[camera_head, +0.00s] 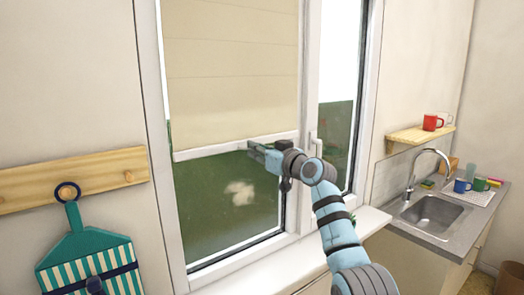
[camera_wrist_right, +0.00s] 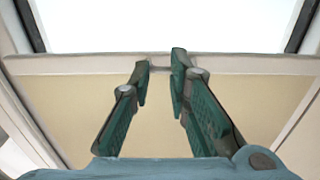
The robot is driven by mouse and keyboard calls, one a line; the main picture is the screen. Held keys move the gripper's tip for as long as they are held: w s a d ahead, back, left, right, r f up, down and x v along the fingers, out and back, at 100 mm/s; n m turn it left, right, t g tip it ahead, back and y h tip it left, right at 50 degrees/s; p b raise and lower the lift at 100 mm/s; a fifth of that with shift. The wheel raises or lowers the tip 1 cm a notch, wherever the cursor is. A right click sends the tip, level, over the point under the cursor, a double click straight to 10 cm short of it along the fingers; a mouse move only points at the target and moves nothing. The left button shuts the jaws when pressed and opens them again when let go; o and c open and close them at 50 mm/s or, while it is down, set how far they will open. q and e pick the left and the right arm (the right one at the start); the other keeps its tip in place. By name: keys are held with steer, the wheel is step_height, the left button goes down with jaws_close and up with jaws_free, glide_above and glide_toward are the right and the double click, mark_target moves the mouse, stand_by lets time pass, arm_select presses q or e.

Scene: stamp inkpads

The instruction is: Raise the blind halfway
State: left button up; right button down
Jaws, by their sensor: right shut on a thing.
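The beige blind (camera_head: 230,70) hangs over the upper part of the left window pane. Its white bottom bar (camera_head: 205,150) is roughly level, and bare glass shows below it. My right gripper (camera_head: 254,146) is at the right part of this bar. In the right wrist view, the blind (camera_wrist_right: 60,110) and its bar (camera_wrist_right: 90,65) span the picture. There my right gripper's fingertips (camera_wrist_right: 160,68) are closed in at the middle of the bar, on a small grip piece. The blind's top edge is out of view. My left gripper is not in view.
The white window frame (camera_head: 155,120) and the sill (camera_head: 290,262) surround the pane. A sink (camera_head: 437,213), mugs and a small shelf (camera_head: 418,134) stand at right.

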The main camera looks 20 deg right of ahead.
steer(key=c, duration=1.5)
jaws_free()
steer(key=shift+a, duration=0.15)
steer(key=shift+c, duration=0.2)
steer(key=shift+o, duration=1.3)
steer(key=shift+f, duration=0.1)
steer(key=shift+o, duration=0.4)
steer(key=shift+w+d+f, duration=0.1)
steer(key=shift+d, duration=0.2)
steer(key=shift+a, duration=0.15)
